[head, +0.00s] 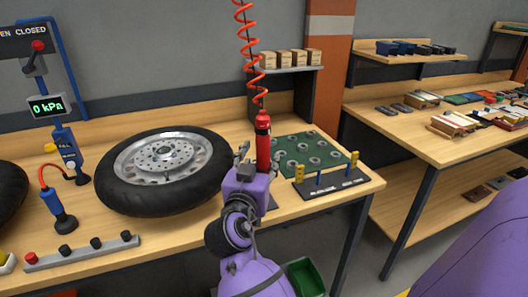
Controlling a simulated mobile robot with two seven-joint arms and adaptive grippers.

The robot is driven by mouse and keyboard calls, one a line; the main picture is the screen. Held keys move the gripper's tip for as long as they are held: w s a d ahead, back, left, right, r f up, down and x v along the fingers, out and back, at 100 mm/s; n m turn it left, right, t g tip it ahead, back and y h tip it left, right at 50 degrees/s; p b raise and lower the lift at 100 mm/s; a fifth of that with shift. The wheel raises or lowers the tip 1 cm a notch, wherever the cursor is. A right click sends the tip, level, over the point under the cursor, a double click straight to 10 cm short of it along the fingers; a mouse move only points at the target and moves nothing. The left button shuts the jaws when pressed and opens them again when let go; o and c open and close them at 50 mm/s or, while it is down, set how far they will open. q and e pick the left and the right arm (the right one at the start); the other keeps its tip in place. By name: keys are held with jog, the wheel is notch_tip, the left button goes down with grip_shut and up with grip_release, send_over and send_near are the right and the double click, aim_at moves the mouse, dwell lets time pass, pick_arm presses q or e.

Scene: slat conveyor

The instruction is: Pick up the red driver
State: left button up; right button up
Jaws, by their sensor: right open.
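The red driver (263,138) hangs upright at the end of an orange-red coiled hose (247,45), over the bench. My right gripper (259,160) is open at the driver's lower part, with one finger to its left and the other to its right. I cannot tell whether the fingers touch it. The driver's lower end is hidden by the purple gripper body. My left gripper is not in view.
A wheel with a black tyre (117,197) lies on the bench to the left. A green mat with several metal rings (331,149) and a dark rack with yellow and blue pieces (332,188) are close on the right. A shelf with small boxes (290,69) stands behind.

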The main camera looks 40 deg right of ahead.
aim_at(261, 153)
jog(key=w+d, duration=0.1)
jog(key=w+d+r+p, duration=0.1)
jog(key=shift+w+d, duration=0.3)
jog(key=shift+w, duration=0.05)
jog(key=shift+w+d+f, duration=0.2)
grip_shut()
